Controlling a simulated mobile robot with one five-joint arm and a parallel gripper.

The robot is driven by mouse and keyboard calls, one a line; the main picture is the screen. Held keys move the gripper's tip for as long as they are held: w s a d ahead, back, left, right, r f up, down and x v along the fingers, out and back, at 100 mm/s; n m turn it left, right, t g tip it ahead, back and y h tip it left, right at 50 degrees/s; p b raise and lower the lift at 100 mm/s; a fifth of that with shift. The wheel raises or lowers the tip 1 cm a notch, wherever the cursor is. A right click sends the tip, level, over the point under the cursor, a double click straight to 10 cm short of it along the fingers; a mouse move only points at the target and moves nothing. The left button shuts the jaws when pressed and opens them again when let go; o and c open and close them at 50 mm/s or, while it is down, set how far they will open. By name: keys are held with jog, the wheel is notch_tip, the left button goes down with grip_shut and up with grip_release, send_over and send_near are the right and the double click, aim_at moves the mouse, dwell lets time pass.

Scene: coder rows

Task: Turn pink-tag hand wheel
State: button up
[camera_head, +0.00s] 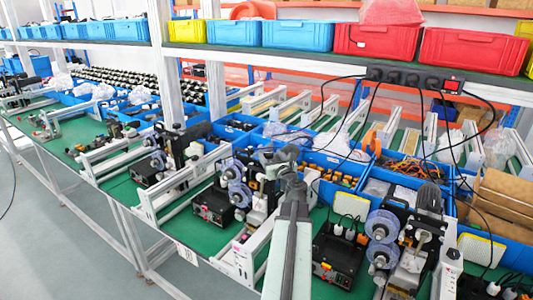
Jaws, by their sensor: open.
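I cannot make out a pink tag or say which wheel is the tagged hand wheel. Pale blue round reels show on the coder machines: a left pair, with its lower reel (240,195), and a right pair, with its upper reel (382,226). My arm rises from the bottom middle between these machines. My gripper (278,156) is at its far end, small and dark against the clutter behind it. It is open, and I see nothing held in it. My arm hides part of the bench behind it.
The green bench (185,228) carries a row of coder machines, white rails and black control boxes (338,252). Blue bins (335,165) stand behind. A shelf above holds red bins (378,41), with a power strip (415,78) and hanging black cables. Grey floor (50,235) is clear at left.

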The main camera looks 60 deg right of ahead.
aim_at(270, 155)
jog(key=x, duration=0.3)
jog(key=shift+w+d, duration=0.1)
jog(key=shift+w, duration=0.1)
jog(key=shift+s, duration=0.1)
